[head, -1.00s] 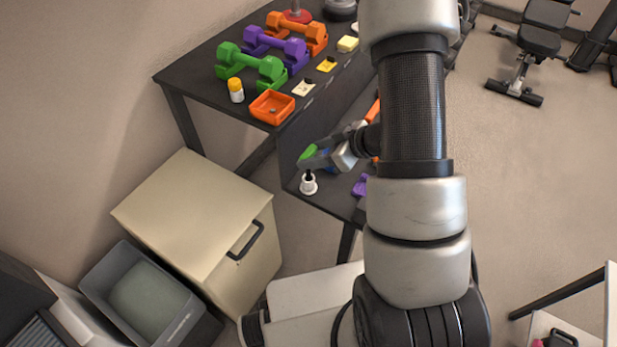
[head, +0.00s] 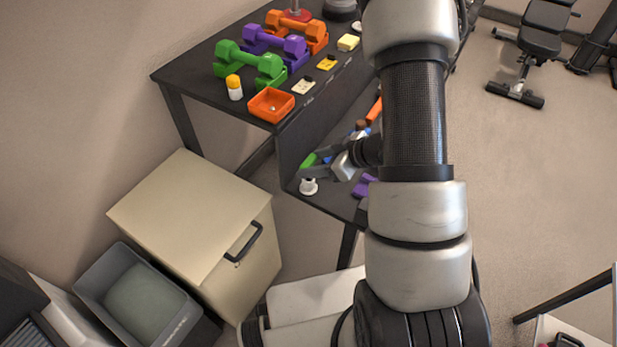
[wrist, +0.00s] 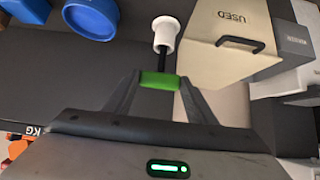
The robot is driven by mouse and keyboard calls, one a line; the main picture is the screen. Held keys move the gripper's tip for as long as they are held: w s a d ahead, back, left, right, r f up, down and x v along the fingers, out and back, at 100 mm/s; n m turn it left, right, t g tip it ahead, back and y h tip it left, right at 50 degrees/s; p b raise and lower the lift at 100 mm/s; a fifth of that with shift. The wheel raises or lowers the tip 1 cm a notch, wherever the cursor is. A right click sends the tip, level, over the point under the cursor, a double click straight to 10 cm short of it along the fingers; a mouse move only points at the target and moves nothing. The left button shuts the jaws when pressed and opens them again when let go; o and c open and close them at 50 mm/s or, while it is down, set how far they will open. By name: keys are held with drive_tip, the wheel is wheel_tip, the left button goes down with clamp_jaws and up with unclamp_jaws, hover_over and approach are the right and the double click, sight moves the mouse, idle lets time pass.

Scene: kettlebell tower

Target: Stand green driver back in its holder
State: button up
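The green driver has a green handle (wrist: 159,80) and a dark shaft. My gripper (head: 318,161) is shut on the handle; in the wrist view my gripper (wrist: 158,82) has a finger on each side of it. The white round holder (head: 309,187) stands on the lower dark shelf, just below the green handle (head: 308,160) in the head view. In the wrist view the shaft points at the white holder (wrist: 165,32) and its far end meets the holder's mouth. I cannot tell how deep the tip sits.
A purple object (head: 362,187) lies right of my gripper on the shelf. An orange tray (head: 271,105), a yellow-capped bottle (head: 234,88) and dumbbells (head: 250,64) stand on the upper level. A beige box (head: 190,215) marked USED stands left. Blue round things (wrist: 92,18) show in the wrist view.

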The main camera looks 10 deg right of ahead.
drive_tip(key=o, duration=0.7)
drive_tip(key=c, duration=0.4)
drive_tip(key=shift+o, duration=0.2)
drive_tip(key=shift+r, duration=0.1)
drive_tip(key=p+v, duration=0.3)
drive_tip(key=v, duration=0.1)
drive_tip(key=shift+r, duration=0.1)
drive_tip(key=shift+p+v, duration=1.2)
drive_tip(key=shift+v, duration=0.2)
